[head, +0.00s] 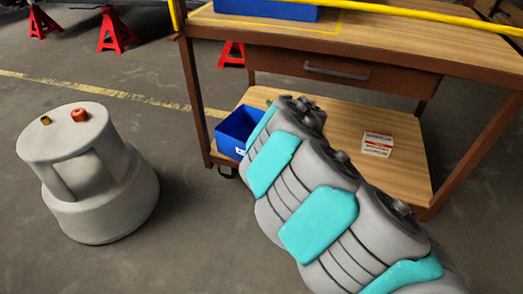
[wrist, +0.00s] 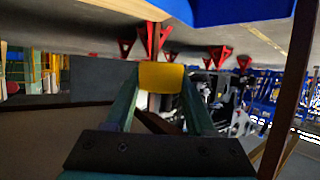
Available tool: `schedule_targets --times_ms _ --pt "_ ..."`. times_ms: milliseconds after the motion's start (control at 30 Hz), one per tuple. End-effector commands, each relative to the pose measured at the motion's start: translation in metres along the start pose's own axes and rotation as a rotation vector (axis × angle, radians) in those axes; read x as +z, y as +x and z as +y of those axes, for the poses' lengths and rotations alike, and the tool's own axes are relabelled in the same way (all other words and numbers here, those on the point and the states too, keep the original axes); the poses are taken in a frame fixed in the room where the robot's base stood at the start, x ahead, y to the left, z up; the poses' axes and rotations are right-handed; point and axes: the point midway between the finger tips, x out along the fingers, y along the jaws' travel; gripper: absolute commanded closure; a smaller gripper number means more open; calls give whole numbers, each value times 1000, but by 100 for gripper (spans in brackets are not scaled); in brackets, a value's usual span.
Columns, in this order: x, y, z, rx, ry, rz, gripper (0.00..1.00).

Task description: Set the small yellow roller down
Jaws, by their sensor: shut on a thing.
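The small yellow roller (wrist: 162,77) is in the wrist view, between the two green fingertips of my gripper (wrist: 161,85). My gripper is shut on it and holds it off any surface that I can see. In the head view my grey and teal arm reaches from the lower right toward the workbench's lower shelf (head: 345,130). My arm hides the gripper and the roller there.
A blue bin (head: 238,129) stands on the lower shelf, partly behind my arm; a red-and-white box (head: 377,144) lies at right. A grey step stool (head: 100,190) at left carries a red part (head: 79,115) and a brass part (head: 46,120). Floor between stool and bench is clear.

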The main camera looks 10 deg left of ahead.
Motion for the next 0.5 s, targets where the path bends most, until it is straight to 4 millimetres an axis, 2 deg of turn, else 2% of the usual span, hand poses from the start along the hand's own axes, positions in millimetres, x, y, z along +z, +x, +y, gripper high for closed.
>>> schedule_targets --times_ms 33,200,400,500 --pt "1 11 -17 -51 -11 0 100" --pt "0 38 -66 -207 -76 0 100" --pt "2 67 -120 -412 -166 -3 100" --pt "3 79 -141 -513 -214 -4 100"
